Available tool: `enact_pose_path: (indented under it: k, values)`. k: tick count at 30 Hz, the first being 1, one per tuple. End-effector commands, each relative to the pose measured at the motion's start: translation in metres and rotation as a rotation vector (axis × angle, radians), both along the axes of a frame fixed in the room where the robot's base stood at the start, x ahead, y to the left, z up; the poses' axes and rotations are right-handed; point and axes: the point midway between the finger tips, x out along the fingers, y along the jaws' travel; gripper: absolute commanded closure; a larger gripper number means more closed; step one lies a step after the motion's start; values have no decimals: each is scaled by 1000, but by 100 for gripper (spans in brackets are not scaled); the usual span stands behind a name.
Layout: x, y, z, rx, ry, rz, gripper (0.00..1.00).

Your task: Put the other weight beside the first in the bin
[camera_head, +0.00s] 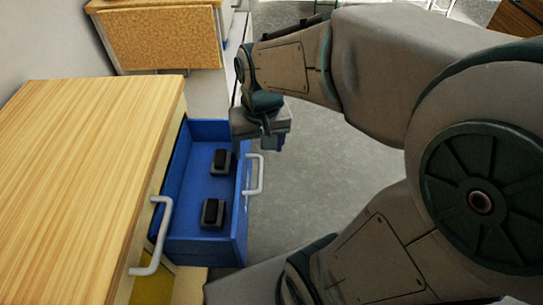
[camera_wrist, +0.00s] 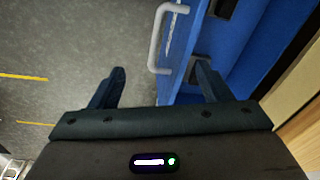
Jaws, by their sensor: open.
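Two dark block-shaped weights lie apart in the open blue drawer, which is the only bin-like container I see. The farther weight (camera_head: 223,160) is near the drawer's back end in the head view, and the nearer weight (camera_head: 212,212) is toward the front end. The blue drawer (camera_head: 200,187) also fills the upper right of the wrist view (camera_wrist: 235,50). My gripper (camera_head: 268,140) is open and empty, near the drawer's front panel at its far end. In the wrist view my gripper's fingers (camera_wrist: 160,85) are spread near the drawer's front edge, one over the floor side.
The drawer has a pale handle (camera_head: 258,174) on its front. A wooden-topped cabinet (camera_head: 85,150) stands left, with another pale handle (camera_head: 155,238) at its edge. A cork-coloured panel (camera_head: 158,38) stands behind. Grey floor (camera_head: 310,190) is clear right of the drawer.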

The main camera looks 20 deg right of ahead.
Motion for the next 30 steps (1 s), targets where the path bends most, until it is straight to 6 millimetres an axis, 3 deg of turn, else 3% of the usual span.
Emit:
enact_pose_path:
  k: [3, 7, 23, 27, 30]
  values:
    - [-29, -12, -1, -24, -31, 53, 29]
    - [-46, -17, -3, -45, -45, 92, 29]
    - [-50, -18, -4, -51, -47, 106, 29]
    - [-50, -18, -4, -51, -47, 106, 64]
    - [-50, -18, -4, -51, -47, 106, 64]
